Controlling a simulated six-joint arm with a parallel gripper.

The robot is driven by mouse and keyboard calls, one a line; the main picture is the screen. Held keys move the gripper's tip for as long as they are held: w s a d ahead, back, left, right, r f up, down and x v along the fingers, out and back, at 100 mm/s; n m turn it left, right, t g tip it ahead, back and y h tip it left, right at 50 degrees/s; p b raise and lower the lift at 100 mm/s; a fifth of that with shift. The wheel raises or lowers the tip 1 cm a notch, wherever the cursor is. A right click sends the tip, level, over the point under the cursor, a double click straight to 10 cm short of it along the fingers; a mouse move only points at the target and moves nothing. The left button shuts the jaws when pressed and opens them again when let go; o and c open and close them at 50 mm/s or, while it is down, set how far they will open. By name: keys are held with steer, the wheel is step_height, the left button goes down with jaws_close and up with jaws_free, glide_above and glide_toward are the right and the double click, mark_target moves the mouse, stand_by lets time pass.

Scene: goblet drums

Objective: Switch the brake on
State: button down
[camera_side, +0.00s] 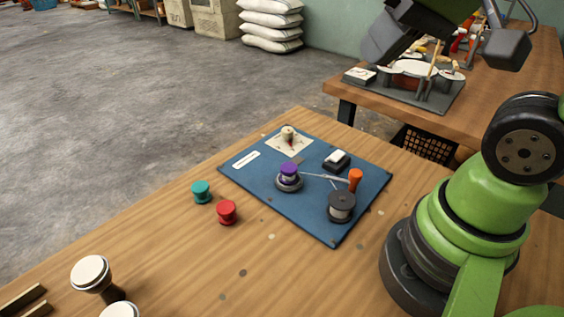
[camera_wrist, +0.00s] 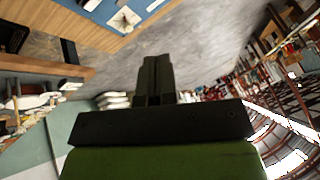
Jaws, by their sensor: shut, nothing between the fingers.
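A blue board (camera_side: 263,186) lies on the wooden table in the side view. A cream knob with a red mark (camera_side: 288,134) stands on its white plate (camera_side: 291,146) at the board's far edge. A black and white rocker-like switch (camera_side: 337,159) sits further right. I cannot tell from the pictures which one is the brake, or its setting. The white plate also shows in the wrist view (camera_wrist: 124,21), at the top. My gripper (camera_wrist: 155,62) is shut and empty, raised well away from the board and touching nothing. In the side view its dark end shows at the top.
The board also holds a purple spool (camera_side: 289,170), an orange peg (camera_side: 355,179) and a dark reel (camera_side: 342,204), with thread between them. Teal (camera_side: 201,191) and red (camera_side: 227,212) spools stand left of it. Goblet drums (camera_side: 91,275) stand at the lower left. A second bench (camera_side: 500,95) is behind.

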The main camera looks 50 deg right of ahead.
steer(key=s, duration=0.1)
steer(key=a, duration=0.1)
steer(key=s+t, duration=0.1)
steer(key=shift+s+a+r+y, duration=0.2)
steer(key=shift+s+r+y, duration=0.1)
steer(key=shift+r, duration=0.05)
steer(key=m+g+h, duration=0.5)
steer(key=m+g, duration=0.2)
steer(key=m, duration=0.7)
glide_above(335, 157)
steer(key=a, duration=0.3)
step_height(335, 157, down, 13)
steer(key=shift+a+f, duration=0.15)
steer(key=x, duration=1.2)
steer(key=shift+s+a+f, duration=0.1)
steer(key=shift+a, duration=0.1)
steer(key=shift+f, duration=0.9)
steer(key=shift+f, duration=0.1)
